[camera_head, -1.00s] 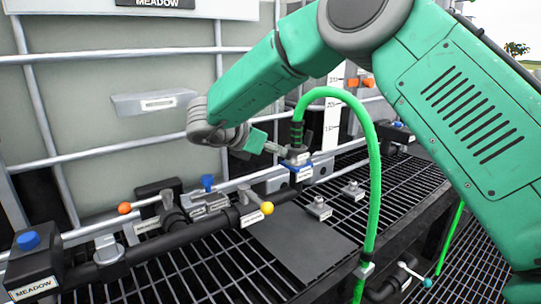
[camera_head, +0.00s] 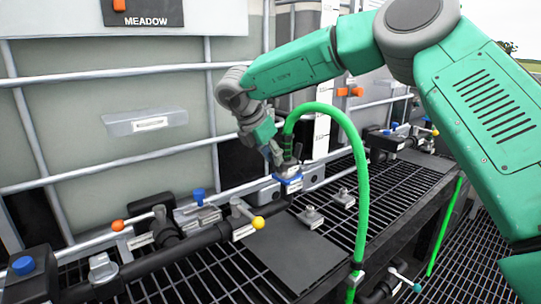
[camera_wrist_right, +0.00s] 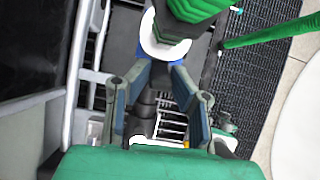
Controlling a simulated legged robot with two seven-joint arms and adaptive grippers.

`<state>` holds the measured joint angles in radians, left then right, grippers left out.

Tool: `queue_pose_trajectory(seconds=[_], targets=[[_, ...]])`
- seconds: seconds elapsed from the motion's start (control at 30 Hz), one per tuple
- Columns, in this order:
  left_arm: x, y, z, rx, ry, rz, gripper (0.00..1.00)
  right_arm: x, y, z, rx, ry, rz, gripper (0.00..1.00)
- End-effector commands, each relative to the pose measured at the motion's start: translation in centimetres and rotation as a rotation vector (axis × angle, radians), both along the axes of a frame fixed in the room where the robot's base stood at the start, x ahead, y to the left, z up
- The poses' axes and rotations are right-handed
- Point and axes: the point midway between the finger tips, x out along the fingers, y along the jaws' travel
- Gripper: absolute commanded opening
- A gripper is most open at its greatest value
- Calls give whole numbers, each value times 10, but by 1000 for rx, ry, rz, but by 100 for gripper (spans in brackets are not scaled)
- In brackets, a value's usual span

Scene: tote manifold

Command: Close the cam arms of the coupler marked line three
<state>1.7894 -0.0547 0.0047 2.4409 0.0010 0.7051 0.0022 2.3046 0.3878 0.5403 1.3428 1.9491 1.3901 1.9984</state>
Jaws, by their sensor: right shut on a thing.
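The coupler (camera_head: 288,170) is a grey fitting on the lower end of the green hose (camera_head: 357,150). It stands on a blue collar (camera_head: 289,185) on the black manifold pipe. Any line number on its label is too small to read. My right gripper (camera_head: 277,160) reaches down to the coupler from the upper left and is shut on it. The cam arms are hard to make out behind the fingers. My left gripper is out of view.
A yellow-knobbed valve handle (camera_head: 258,222) and an orange-knobbed one (camera_head: 118,225) stand on the pipe to the left. A caged tote (camera_head: 100,90) is behind. Two small grey fittings (camera_head: 311,217) sit on the grating. A dark flat plate (camera_head: 290,250) lies in front.

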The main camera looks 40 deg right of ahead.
Motion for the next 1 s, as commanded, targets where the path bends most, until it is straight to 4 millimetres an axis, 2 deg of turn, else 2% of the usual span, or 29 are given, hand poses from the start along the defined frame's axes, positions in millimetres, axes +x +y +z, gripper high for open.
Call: queue_pose_trajectory(seconds=[0.03,0.33,0.37,0.4,0.43,0.77,0.87,1.0], targets=[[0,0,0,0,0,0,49,-2,-1,-7,3,13,-2,0],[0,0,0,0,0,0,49,-2,0,-7,4,14,-2,0],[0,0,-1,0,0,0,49,-2,0,-7,4,14,-2,21],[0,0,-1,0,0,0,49,-2,0,-7,4,14,-2,35],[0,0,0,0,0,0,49,-2,0,-6,5,12,-2,38],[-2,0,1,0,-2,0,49,-2,2,1,3,3,0,38],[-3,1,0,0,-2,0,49,-2,7,9,2,1,0,38],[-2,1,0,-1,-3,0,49,-2,20,33,1,-2,0,38]])
